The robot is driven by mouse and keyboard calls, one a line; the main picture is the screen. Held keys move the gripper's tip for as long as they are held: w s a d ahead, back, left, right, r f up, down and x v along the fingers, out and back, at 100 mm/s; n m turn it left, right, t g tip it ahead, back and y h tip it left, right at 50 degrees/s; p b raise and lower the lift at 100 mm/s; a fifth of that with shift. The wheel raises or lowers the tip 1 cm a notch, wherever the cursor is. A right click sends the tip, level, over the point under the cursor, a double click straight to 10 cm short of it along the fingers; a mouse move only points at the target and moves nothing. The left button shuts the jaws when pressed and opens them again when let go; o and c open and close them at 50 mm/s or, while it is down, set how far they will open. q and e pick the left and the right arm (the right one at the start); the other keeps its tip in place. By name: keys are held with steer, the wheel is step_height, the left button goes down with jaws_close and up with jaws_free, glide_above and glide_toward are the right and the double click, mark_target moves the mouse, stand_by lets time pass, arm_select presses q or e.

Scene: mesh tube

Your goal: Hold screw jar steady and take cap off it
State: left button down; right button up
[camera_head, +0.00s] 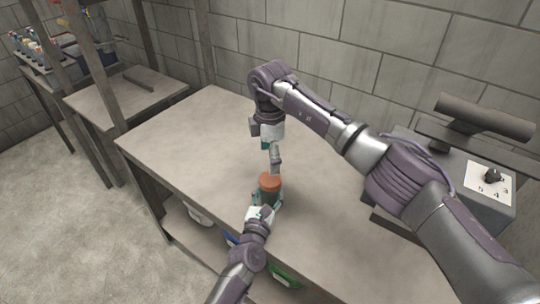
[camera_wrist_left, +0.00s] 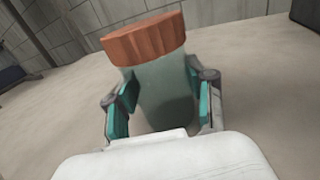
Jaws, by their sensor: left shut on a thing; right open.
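The screw jar (camera_wrist_left: 163,95) is a grey-green, see-through cylinder standing on the table near its front edge. Its orange-brown cap (camera_head: 270,183) sits on top, and the cap also shows large in the left wrist view (camera_wrist_left: 144,40). My left gripper (camera_head: 264,203) is shut around the jar's body, its teal finger pads on both sides of it below the cap, as the left wrist view shows (camera_wrist_left: 160,105). My right gripper (camera_head: 274,160) is open and points down from above, its fingertips close over the cap. I cannot tell whether they touch it.
The table top (camera_head: 190,135) is clear to the left and behind the jar. A grey machine with a numbered dial plate (camera_head: 489,182) stands at the right. A shelf below the table holds a green bin (camera_head: 286,276). Another table (camera_head: 120,97) stands at the left.

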mark_target(270, 179)
steer(key=m, duration=0.4)
steer(key=shift+m, duration=0.3)
steer(key=shift+f+m, duration=0.25)
steer(key=shift+m, duration=0.15)
step_height(270, 179, down, 8)
steer(key=shift+r, duration=0.25)
steer(key=shift+c, duration=0.2)
